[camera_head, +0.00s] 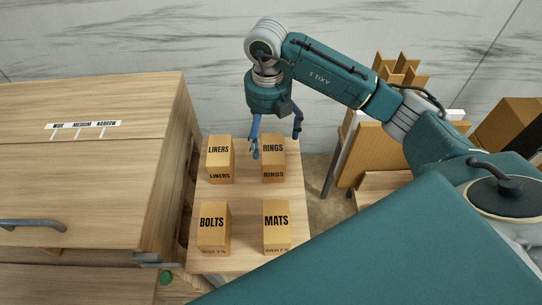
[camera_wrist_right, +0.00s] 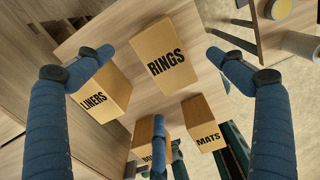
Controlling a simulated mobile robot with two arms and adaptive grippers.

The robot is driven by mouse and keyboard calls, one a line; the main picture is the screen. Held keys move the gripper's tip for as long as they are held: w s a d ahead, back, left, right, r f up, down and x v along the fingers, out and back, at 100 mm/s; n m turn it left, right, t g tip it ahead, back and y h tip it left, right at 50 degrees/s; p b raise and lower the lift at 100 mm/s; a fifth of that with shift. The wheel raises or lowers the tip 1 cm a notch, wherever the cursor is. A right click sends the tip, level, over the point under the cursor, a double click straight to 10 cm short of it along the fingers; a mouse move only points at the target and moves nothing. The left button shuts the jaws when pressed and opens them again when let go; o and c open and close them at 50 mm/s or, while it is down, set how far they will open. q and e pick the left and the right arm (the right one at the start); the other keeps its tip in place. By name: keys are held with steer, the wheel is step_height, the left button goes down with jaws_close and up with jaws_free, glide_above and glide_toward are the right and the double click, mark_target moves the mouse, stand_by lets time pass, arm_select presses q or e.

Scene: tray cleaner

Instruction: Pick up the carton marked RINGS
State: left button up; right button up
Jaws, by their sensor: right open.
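The carton marked RINGS (camera_head: 274,163) stands at the back right of a small wooden table (camera_head: 247,235). In the right wrist view the RINGS carton (camera_wrist_right: 165,57) lies between my two blue fingers, with a gap on each side. My right gripper (camera_head: 276,150) is open and empty, with its fingers pointing down at the carton's far end in the head view. In the right wrist view my right gripper (camera_wrist_right: 157,52) also shows spread wide. I cannot tell its exact height over the carton. My left gripper is not in view.
The LINERS carton (camera_head: 220,165) stands close left of RINGS. The BOLTS carton (camera_head: 213,235) and MATS carton (camera_head: 277,233) stand nearer the front. A wooden cabinet (camera_head: 80,170) borders the table on the left. Wooden furniture (camera_head: 372,150) stands at the right.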

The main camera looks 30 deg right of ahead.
mark_target(268, 148)
step_height(268, 148, down, 3)
steer(key=shift+f, duration=0.1)
step_height(268, 148, down, 4)
steer(key=p, duration=0.2)
steer(key=shift+a+p, duration=0.1)
steer(key=shift+p, duration=0.25)
steer(key=shift+f, duration=0.65)
steer(key=shift+w, duration=0.1)
steer(key=c, duration=1.6)
steer(key=shift+r, duration=0.1)
